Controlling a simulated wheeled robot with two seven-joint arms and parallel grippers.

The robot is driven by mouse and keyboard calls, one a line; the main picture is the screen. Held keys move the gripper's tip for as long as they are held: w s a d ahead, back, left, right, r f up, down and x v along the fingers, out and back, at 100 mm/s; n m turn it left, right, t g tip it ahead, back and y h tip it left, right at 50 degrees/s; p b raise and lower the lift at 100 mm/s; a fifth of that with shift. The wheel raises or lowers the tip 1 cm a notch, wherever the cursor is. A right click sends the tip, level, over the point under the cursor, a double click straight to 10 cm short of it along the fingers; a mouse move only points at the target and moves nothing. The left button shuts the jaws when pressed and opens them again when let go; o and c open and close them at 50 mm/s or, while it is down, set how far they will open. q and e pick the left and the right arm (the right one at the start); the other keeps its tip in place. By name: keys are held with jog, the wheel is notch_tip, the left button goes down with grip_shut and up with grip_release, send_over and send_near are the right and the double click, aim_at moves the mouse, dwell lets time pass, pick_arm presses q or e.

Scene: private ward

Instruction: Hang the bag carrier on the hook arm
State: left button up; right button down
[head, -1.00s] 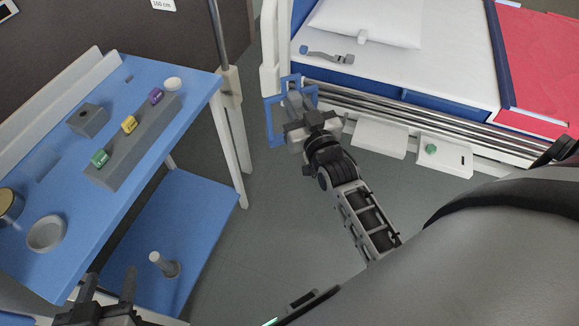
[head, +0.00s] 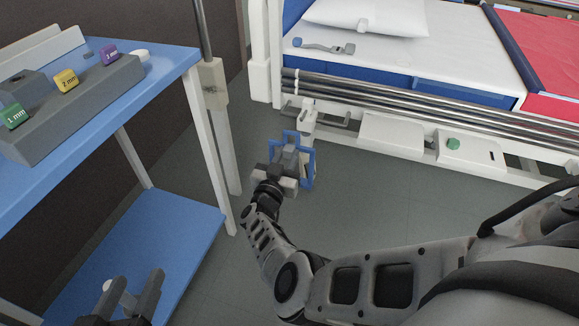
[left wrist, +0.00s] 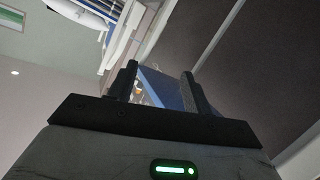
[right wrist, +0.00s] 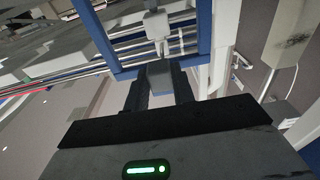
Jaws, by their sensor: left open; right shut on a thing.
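The bag carrier is a blue open frame (head: 308,168) with a grey grip block. My right gripper (head: 284,165) is shut on that block and holds the frame upright above the floor, beside the bed's lower rail. In the right wrist view the frame (right wrist: 97,38) stands beyond the fingers (right wrist: 160,88). A white fitting (head: 308,113), which looks like the hook arm, sits under the bed's side rail just behind the frame's top. It shows through the frame in the right wrist view (right wrist: 156,25); I cannot tell whether they touch. My left gripper (head: 128,294) is open and empty.
A blue two-shelf trolley (head: 175,230) stands at left, with a grey block of coloured cubes (head: 75,105) on top. The bed (head: 400,70) has metal side rails and a white box with a green knob (head: 453,144). Grey floor lies open below the bed edge.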

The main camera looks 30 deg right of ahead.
aim_at(293, 145)
jog(key=shift+b+x, duration=1.25)
jog(key=shift+x, duration=1.25)
pick_arm(q)
jog(key=r+b, duration=0.1)
jog(key=w+r+t+h+b, duration=0.1)
jog(key=d+r+t+h+b, duration=0.1)
jog(key=shift+w+r+n+b, duration=0.15)
jog(key=shift+r+n+b, duration=0.05)
jog(key=shift+n+b, duration=0.1)
pick_arm(e)
jog(key=w+d, duration=0.1)
jog(key=w+d+f, duration=0.1)
jog(key=w+d, duration=0.1)
jog(key=shift+d, duration=0.3)
pick_arm(q)
jog(key=shift+a+f+b, duration=0.1)
jog(key=shift+f+b, duration=0.3)
jog(key=shift+f, duration=0.15)
pick_arm(e)
jog(key=shift+f, duration=0.35)
pick_arm(q)
jog(key=shift+f, duration=0.1)
pick_arm(e)
jog(key=shift+s+f, duration=0.1)
jog(key=shift+f, duration=0.1)
